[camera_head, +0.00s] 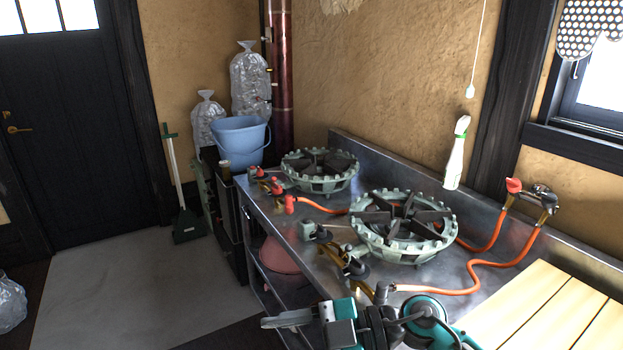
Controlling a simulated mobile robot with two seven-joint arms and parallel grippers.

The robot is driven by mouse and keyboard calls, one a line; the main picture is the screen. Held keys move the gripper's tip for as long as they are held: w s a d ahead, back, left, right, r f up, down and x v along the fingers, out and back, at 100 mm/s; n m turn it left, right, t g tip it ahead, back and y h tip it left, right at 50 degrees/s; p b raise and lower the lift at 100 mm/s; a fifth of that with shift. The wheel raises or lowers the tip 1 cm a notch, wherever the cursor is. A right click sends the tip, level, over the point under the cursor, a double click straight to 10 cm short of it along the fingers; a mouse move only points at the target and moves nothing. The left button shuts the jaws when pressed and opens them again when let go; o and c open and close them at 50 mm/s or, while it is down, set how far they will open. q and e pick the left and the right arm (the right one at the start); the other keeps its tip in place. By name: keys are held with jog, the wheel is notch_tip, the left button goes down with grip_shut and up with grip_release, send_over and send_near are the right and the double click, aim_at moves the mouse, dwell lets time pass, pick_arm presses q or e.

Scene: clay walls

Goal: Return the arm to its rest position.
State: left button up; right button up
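One of my arms comes in at the bottom centre-right, with teal and dark joints. It comes from the lower right, so I take it as my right arm. Its gripper (287,318) points left, in front of the metal counter (335,255) near its front edge. The grey fingers are seen side-on and overlap, so their gap does not show. I see no object at the fingertips. My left gripper is not in view.
Two green gas burners (403,226) (320,170) with orange hoses (480,262) stand on the counter. A wooden board (545,310) lies at the lower right. A blue bucket (240,140) stands behind. The grey floor (140,290) at left is largely clear.

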jog(key=w+d+f+m+t+h, duration=0.25)
jog(key=d+m+t, duration=0.35)
jog(key=m+t, duration=0.3)
jog(key=w+d+f+m+t+h, duration=0.1)
jog(key=d+f+m+t+h, duration=0.25)
jog(key=d+m+t, duration=0.4)
jog(key=s+d+f+m+g+h, duration=0.2)
jog(key=s+d+f+h, duration=0.2)
jog(key=f, duration=0.3)
jog(key=s+d+f+m+g+h, duration=0.2)
jog(key=s+d+f+m+h, duration=0.1)
jog(key=s+f, duration=0.4)
jog(key=shift+s+d+f+h, duration=0.15)
jog(key=shift+d+f+h, duration=0.35)
jog(key=shift+f+h, duration=0.15)
dwell(0.6)
